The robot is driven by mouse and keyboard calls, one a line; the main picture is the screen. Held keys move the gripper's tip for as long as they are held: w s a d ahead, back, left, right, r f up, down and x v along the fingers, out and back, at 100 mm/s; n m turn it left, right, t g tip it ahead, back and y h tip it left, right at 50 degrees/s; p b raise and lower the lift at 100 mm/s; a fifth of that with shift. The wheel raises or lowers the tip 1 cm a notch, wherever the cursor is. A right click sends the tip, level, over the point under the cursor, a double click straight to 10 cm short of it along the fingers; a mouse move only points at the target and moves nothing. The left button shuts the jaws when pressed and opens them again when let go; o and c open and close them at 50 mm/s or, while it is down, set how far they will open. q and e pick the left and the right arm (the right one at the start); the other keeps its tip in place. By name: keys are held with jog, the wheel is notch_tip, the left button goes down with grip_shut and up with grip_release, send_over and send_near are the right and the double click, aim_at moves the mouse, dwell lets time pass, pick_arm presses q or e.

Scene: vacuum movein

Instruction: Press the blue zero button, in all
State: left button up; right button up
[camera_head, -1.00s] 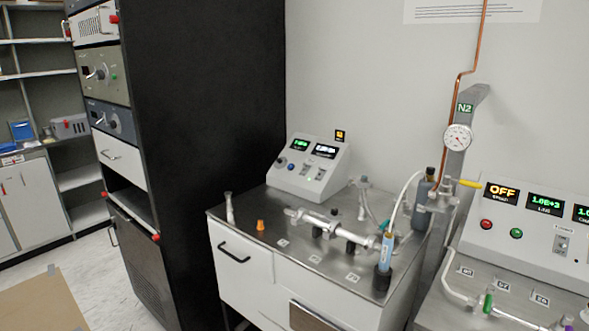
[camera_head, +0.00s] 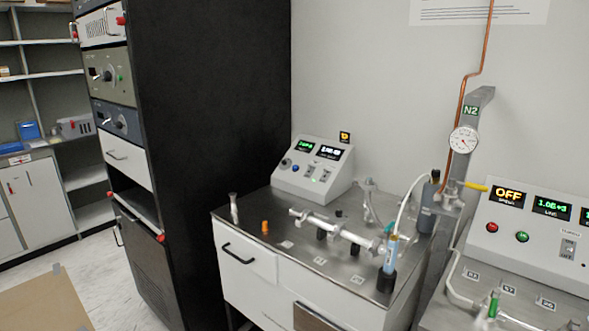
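A white sloped control box (camera_head: 313,170) stands at the back of the steel-topped bench in the head view. Its upper face has two lit displays. A small blue button (camera_head: 295,169) sits on its lower front, beside a dark round knob (camera_head: 286,163) on the left and small switches on the right. Any label on the button is too small to read. Neither of my grippers shows in this view.
A tall black rack (camera_head: 215,130) stands left. A second console (camera_head: 530,235) reading OFF is right. Floor (camera_head: 110,285) is open at left.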

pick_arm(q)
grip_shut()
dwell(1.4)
